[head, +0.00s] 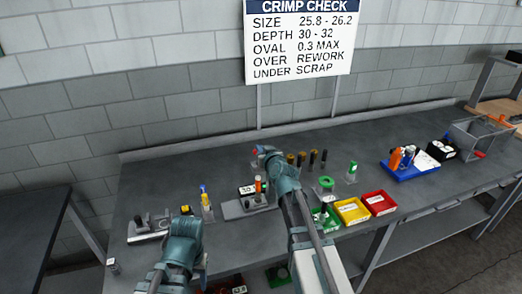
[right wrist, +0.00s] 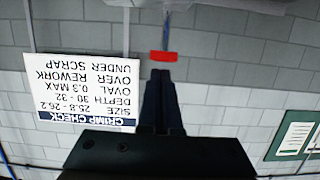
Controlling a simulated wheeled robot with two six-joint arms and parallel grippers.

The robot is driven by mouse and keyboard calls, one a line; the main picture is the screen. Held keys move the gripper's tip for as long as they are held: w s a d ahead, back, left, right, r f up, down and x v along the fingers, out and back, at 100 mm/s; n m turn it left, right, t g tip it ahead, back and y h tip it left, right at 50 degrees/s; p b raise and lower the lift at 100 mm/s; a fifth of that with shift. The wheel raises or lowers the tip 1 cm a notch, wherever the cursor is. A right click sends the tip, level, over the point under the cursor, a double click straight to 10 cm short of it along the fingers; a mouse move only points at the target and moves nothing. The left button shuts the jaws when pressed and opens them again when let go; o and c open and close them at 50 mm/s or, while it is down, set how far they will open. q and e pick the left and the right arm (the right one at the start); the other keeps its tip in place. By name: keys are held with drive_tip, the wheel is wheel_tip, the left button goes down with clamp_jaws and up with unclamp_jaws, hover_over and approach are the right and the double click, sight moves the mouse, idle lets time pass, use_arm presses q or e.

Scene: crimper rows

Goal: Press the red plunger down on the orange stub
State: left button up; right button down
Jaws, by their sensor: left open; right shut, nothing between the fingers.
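A small orange stub (head: 258,183) stands upright on a grey gauge base with a white numbered display. The red plunger (right wrist: 163,57) is a red bar on a thin dark rod in the right wrist view, just beyond the tips of my right gripper (right wrist: 161,74). That gripper is shut and empty; whether it touches the plunger I cannot tell. In the head view, a bit of red (head: 254,151) shows beside the right gripper (head: 257,155), above the stub. My left gripper (head: 190,222) is low at the left, its fingers mostly hidden, open and apart from the gauge.
Green (head: 333,222), yellow (head: 345,205) and red (head: 387,209) bins stand at the bench's front right of my right arm. Several dark posts (head: 313,160) stand behind. A blue tray (head: 395,174) lies farther right. A metal fixture (head: 148,237) sits at the left.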

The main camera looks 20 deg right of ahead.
drive_tip(key=shift+f, duration=0.2)
idle(0.3)
drive_tip(key=f+b, duration=0.5)
drive_tip(key=shift+s+a, duration=0.15)
drive_tip(key=shift+s, duration=0.2)
drive_tip(key=shift+r, duration=0.15)
wheel_tip(320, 180, up, 6)
drive_tip(key=p, duration=0.5)
drive_tip(key=p+v, duration=0.1)
drive_tip(key=v, duration=0.8)
drive_tip(key=shift+s+f+p, duration=0.25)
drive_tip(key=shift+f+p, duration=0.15)
